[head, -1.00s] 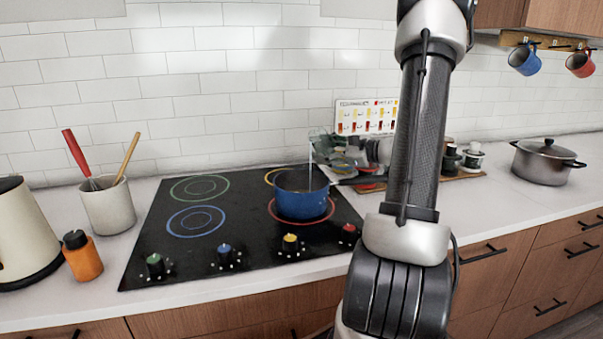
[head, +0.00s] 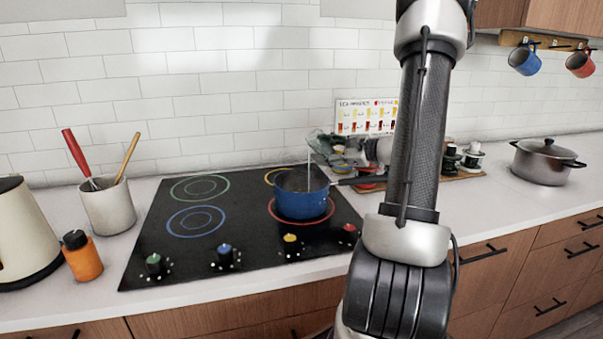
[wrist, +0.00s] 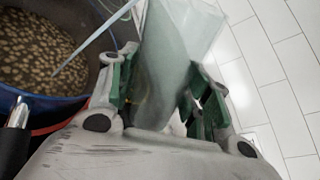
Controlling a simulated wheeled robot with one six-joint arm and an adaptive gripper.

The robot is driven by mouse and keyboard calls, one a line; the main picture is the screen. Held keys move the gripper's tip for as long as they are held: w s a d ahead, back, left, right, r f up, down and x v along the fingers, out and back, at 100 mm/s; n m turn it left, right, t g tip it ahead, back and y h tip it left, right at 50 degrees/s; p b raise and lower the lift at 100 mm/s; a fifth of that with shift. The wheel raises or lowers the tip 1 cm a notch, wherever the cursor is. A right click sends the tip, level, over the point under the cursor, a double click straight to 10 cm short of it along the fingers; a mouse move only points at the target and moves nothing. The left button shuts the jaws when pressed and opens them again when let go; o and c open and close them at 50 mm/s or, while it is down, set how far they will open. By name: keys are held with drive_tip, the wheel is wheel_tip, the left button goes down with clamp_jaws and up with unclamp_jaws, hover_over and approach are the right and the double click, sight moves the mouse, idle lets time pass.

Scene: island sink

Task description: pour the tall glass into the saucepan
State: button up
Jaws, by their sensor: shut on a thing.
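My gripper (wrist: 162,92) is shut on the tall glass (wrist: 165,45), a clear, pale greenish glass between its green-padded fingers in the wrist view. In the head view the glass (head: 321,144) is tilted above the back right rim of the blue saucepan (head: 302,203); my arm partly hides the gripper. The saucepan stands on the red-ringed burner, its dark handle toward the right. The wrist view shows many small tan pieces inside the saucepan (wrist: 62,98). A thin pale line runs down into the saucepan; I cannot tell whether it is a stream or a rod.
The black cooktop (head: 150,240) has knobs along its front. An orange bottle (head: 82,256), a utensil crock (head: 108,205) and a cream kettle (head: 22,232) stand left. A board (head: 455,183) with jars and a lidded pot (head: 544,162) are right. A tiled wall stands behind.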

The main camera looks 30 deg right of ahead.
drive_tip(key=shift+w+d+f+n+h, duration=0.15)
drive_tip(key=shift+f+n+h, duration=0.15)
drive_tip(key=shift+n, duration=0.5)
drive_tip(key=shift+s+d+f+n+h, duration=0.15)
drive_tip(key=shift+n+h, duration=0.25)
drive_tip(key=shift+n, duration=0.4)
idle(1.4)
drive_tip(key=shift+w+r+n, duration=0.1)
drive_tip(key=shift+r+n, duration=0.4)
drive_tip(key=shift+n, duration=0.2)
idle(0.5)
drive_tip(key=shift+s+a+f+n+h, duration=0.15)
drive_tip(key=shift+s+a+n+h, duration=0.1)
drive_tip(key=shift+a+n+h, duration=0.5)
idle(0.5)
drive_tip(key=shift+a+r+n, duration=0.35)
drive_tip(key=shift+r+n, duration=0.2)
idle(0.7)
